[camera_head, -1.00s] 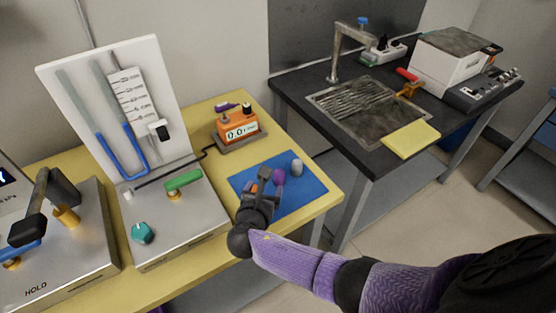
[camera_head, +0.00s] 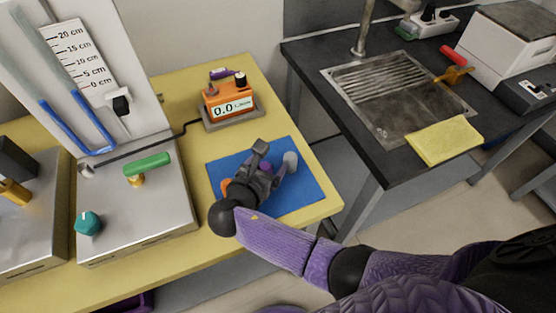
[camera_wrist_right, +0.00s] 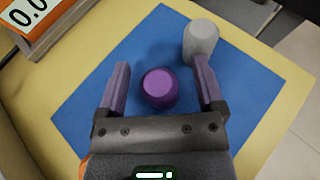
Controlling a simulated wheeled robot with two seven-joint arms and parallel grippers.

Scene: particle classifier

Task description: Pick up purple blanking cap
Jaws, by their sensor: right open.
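The purple blanking cap (camera_wrist_right: 160,88) stands on the blue mat (camera_wrist_right: 95,92), between the spread fingers of my right gripper (camera_wrist_right: 160,85) in the right wrist view. The fingers are open, with a gap on each side of the cap. In the head view my right gripper (camera_head: 272,163) is over the blue mat (camera_head: 306,190), and only a bit of the purple cap (camera_head: 266,167) shows between its fingers. My left gripper is not in view.
A grey cap (camera_wrist_right: 201,38) stands close to the right finger, also on the mat. An orange meter (camera_head: 229,103) sits behind the mat. A metal panel with a green handle (camera_head: 147,164) stands to the left. A black table with a sink (camera_head: 385,100) is at the right.

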